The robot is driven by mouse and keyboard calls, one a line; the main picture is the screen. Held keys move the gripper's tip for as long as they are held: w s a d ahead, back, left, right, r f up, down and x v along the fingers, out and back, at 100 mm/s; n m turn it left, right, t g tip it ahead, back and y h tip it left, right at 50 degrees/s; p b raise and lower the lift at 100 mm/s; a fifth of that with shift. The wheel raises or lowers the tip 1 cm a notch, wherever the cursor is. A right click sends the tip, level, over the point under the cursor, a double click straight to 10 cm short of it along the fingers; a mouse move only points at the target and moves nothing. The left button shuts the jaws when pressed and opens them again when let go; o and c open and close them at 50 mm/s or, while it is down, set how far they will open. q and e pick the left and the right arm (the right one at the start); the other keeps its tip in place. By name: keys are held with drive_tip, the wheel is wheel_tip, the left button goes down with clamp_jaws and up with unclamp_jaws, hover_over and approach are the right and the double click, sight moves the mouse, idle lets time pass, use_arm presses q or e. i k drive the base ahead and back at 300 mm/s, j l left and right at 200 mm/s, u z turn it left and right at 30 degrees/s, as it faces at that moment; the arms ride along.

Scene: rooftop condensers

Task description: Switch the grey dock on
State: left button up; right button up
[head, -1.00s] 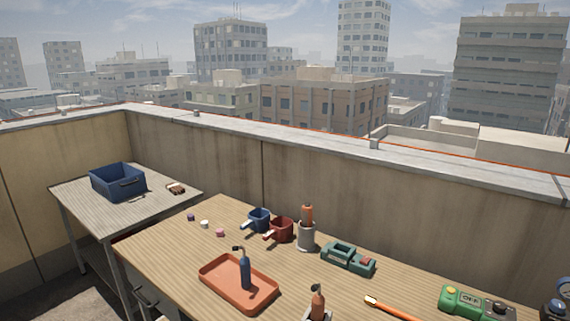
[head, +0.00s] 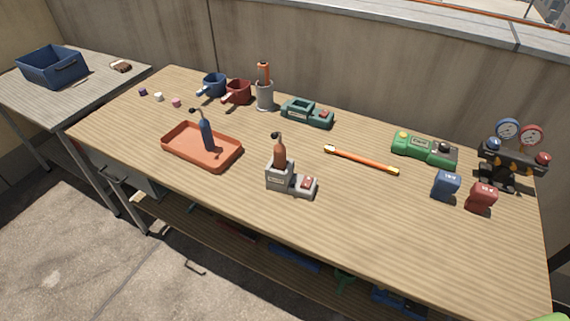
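The grey dock (head: 279,180) stands near the middle of the wooden workbench, toward its front edge. A brown bottle-shaped tool (head: 280,154) with a dark top stands upright in its left part. A red switch (head: 307,183) is on the dock's low right part; whether it is on or off is too small to tell. A similar green dock (head: 300,111) with a red switch (head: 324,115) sits empty farther back. Neither of my grippers is in view.
An orange tray (head: 182,154) holds a blue bottle-shaped tool (head: 207,133) left of the grey dock. An orange rod (head: 362,159) lies to the right. A green device (head: 424,149), blue block (head: 446,185), red block (head: 481,197) and gauge manifold (head: 512,160) stand farther right. The bench front right is clear.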

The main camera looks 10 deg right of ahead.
sight(306, 183)
drive_tip(key=k+l, duration=0.35)
drive_tip(key=k, duration=0.2)
drive_tip(key=k+l, duration=0.35)
drive_tip(key=k, duration=0.15)
